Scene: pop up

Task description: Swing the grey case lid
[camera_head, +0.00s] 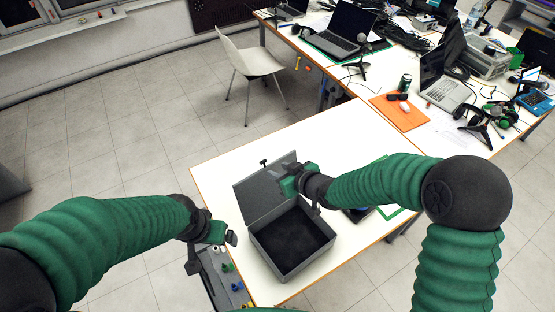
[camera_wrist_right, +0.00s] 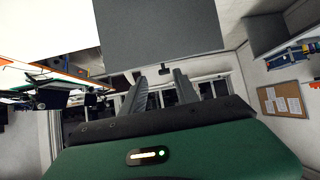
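The grey case (camera_head: 292,270) sits on the white table with its dark inside open to view. Its grey lid (camera_head: 256,197) stands raised on the far left side of the case. My right gripper (camera_head: 286,181) is beside the lid's upper right part, above the case. In the right wrist view its fingers (camera_wrist_right: 158,75) are apart with nothing between them, and the lid (camera_wrist_right: 160,30) fills the top middle beyond their tips. Contact with the lid cannot be told. My left gripper (camera_head: 213,250) is left of the case, with its fingers apart and empty.
The white table (camera_head: 225,165) is clear behind the case. A grey panel with coloured knobs (camera_head: 228,268) lies at the table's near left. A green-edged item (camera_head: 390,212) is partly hidden behind my right arm. Cluttered desks and a white chair (camera_head: 250,62) stand farther back.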

